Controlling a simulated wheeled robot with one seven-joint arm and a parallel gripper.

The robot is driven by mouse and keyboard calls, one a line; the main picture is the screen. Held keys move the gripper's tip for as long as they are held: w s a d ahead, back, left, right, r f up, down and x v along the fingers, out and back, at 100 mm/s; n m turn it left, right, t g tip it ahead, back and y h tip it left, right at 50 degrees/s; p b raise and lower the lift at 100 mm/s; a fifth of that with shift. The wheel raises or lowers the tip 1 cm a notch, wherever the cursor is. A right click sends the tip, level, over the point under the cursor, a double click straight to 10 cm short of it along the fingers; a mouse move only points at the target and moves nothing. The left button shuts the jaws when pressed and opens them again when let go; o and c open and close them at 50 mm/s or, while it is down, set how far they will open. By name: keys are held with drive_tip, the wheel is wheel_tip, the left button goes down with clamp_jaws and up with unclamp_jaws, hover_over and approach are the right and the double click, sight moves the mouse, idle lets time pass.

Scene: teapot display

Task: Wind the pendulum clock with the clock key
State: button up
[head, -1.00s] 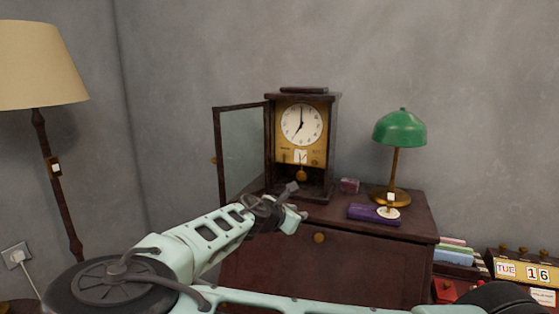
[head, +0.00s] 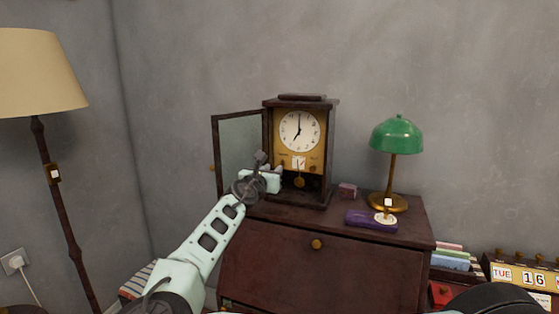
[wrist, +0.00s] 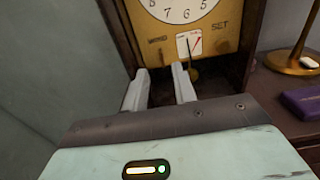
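The pendulum clock (head: 300,130) stands on the dark wooden cabinet with its glass door (head: 240,148) swung open to the left. The pendulum (head: 299,182) hangs beneath. My gripper (head: 280,172) is in front of the clock's lower left, at its open front. In the wrist view its two fingers (wrist: 158,84) are apart with nothing visible between them, below WIND. I cannot make out the clock key.
The open door and clock side (wrist: 122,35) flank my gripper. To the right on the cabinet (head: 290,235) are a small maroon box (head: 347,190), a purple case (head: 362,218) and a green lamp (head: 396,135). A floor lamp (head: 52,175) stands at left.

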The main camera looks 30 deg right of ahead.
sight(281, 162)
drive_tip(key=p+x, duration=0.1)
drive_tip(key=x, duration=0.6)
drive_tip(key=shift+p, duration=0.3)
drive_tip(key=shift+d, duration=0.1)
clamp_jaws()
